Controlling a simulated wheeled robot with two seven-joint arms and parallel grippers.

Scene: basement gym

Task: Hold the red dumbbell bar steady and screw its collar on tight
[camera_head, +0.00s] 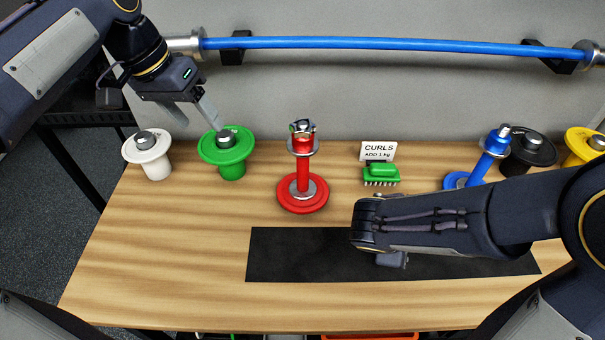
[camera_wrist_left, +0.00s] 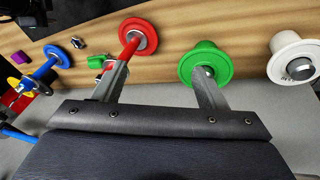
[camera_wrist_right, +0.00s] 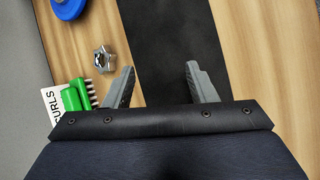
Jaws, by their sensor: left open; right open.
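The red dumbbell bar (camera_head: 303,178) stands upright on its red plate (camera_head: 302,203) at the table's middle. A silver lobed piece (camera_head: 302,128) that looks like its collar sits at its top; how tight it is cannot be told. My left gripper (camera_head: 200,120) is open and empty, above and beside the green plate, left of the bar. In the left wrist view, one finger hides the bar's upper end, though the bar (camera_wrist_left: 128,52) shows. My right gripper (camera_wrist_right: 160,70) is open and empty above the black mat; in the head view my right arm mostly hides it.
A loose silver star collar (camera_wrist_right: 104,59) lies between the green brush (camera_wrist_right: 75,96) and the blue dumbbell (camera_head: 488,155). White (camera_head: 150,152), green (camera_head: 232,155), black (camera_head: 527,150) and yellow (camera_head: 583,145) plates line the back. The black mat (camera_head: 290,255) is bare where visible.

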